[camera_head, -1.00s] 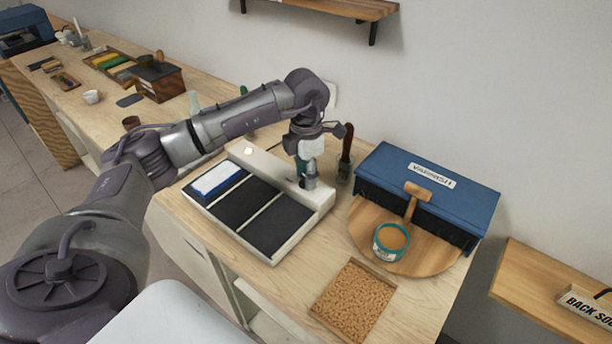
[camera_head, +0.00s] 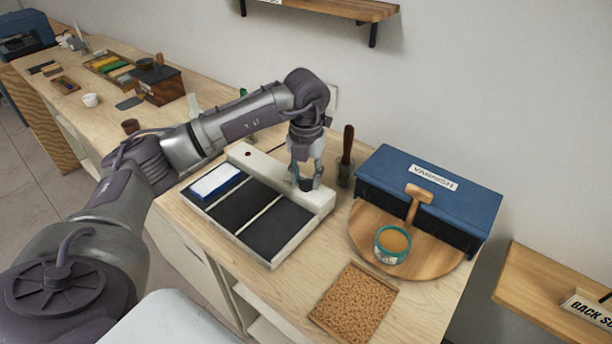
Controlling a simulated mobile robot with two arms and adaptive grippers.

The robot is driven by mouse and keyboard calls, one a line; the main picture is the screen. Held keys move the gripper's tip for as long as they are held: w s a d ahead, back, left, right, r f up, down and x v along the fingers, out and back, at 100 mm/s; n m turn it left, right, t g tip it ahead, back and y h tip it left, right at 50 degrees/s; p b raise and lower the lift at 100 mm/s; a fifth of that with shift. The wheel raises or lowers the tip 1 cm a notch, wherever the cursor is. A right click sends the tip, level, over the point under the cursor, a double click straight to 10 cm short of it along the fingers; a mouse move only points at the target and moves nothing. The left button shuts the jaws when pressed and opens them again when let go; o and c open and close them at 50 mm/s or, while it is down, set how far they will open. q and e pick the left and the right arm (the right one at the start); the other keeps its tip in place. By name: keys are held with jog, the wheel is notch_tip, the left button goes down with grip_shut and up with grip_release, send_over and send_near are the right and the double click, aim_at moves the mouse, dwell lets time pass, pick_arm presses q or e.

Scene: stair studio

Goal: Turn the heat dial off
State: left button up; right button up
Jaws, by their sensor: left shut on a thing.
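A cream-coloured heating unit (camera_head: 268,168) with dark flat plates stands on the wooden bench. A white block with a blue edge (camera_head: 214,182) lies on its leftmost plate. A small dark red indicator (camera_head: 248,154) sits on the unit's raised back bar and looks unlit. My left gripper (camera_head: 306,184) points down at the right end of that bar. It is shut on the heat dial there, which the fingers mostly hide. I cannot read the dial's setting. My right gripper is not in view.
Right of the unit are a dark-handled tool in a holder (camera_head: 346,160), a blue varnish box (camera_head: 425,180), a round wooden board (camera_head: 440,262) with a teal tin (camera_head: 392,246), and a cork-like mat (camera_head: 353,300). A wall shelf (camera_head: 340,8) hangs above.

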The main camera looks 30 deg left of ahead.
aim_at(306, 179)
pick_arm(q)
jog(key=shift+r+n, duration=0.1)
jog(key=shift+n, duration=0.2)
dwell(0.4)
jog(key=o, duration=1.1)
notch_tip(306, 179, up, 12)
